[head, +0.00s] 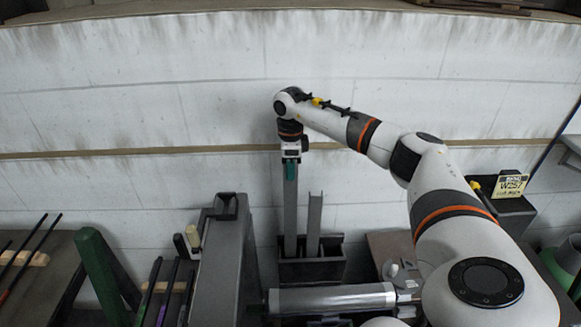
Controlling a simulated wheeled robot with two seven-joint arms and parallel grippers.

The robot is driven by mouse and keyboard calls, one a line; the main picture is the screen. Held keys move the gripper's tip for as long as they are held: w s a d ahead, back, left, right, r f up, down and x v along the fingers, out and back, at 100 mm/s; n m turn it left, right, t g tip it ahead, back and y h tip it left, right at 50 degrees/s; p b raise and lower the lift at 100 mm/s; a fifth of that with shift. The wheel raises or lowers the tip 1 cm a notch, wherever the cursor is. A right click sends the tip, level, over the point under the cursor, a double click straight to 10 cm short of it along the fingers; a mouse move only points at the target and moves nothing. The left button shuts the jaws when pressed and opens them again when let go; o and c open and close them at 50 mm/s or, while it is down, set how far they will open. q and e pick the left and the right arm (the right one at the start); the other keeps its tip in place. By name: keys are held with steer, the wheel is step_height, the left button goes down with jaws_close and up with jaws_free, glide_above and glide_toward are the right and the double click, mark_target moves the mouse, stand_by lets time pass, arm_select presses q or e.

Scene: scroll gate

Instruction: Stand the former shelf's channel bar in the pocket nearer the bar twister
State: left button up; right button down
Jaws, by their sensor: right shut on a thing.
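My right gripper (291,158) points down, shut on the upper end of a long grey bar (290,215). The bar is upright, with a green patch near its top. Its lower end goes down into the left part of a dark pocket box (312,271); the front wall hides its foot, so I cannot tell whether it rests on the bottom. A shorter grey channel bar (314,222) stands in the right part of the box, apart from the held bar. I cannot tell for sure which machine is the bar twister. My left gripper is not in view.
A tall grey frame (225,265) stands close left of the box. A grey cylinder (335,298) lies across in front. Racks with dark rods (35,250) and a green stand (103,270) are at left. A W257 sign (511,185) is at right.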

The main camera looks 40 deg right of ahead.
mark_target(290, 201)
steer(key=shift+f+b, duration=4)
steer(key=shift+f, duration=2.25)
stand_by(0.3)
steer(key=c, duration=0.7)
jaws_free()
steer(key=shift+o, duration=0.2)
